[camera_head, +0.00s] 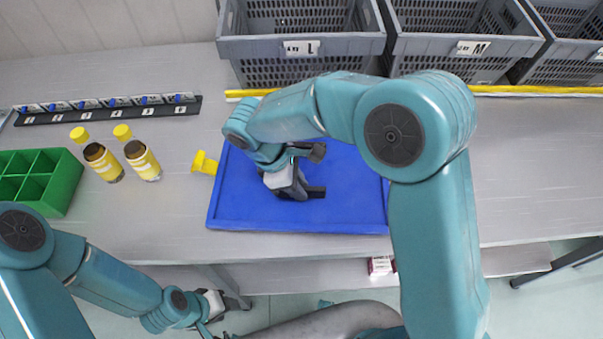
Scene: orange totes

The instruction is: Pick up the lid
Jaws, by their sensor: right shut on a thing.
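My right gripper (316,172) is over the blue tray (228,205), its two dark fingers spread one above the other in the picture. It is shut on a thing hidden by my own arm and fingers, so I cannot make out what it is. A small yellow piece (204,163) that may be a lid is on the table, just left of the tray and apart from my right gripper. My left gripper (234,318) is low in the picture, before the table's front edge, and its dark fingers look apart and empty.
Two bottles (143,160) with yellow caps stand at the left beside a green divided box (62,188). A black strip with blue-topped pieces (110,108) lies behind them. Grey crates (300,46) marked L and M line the back. A yellow bar (530,90) runs before them. The table's right side is clear.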

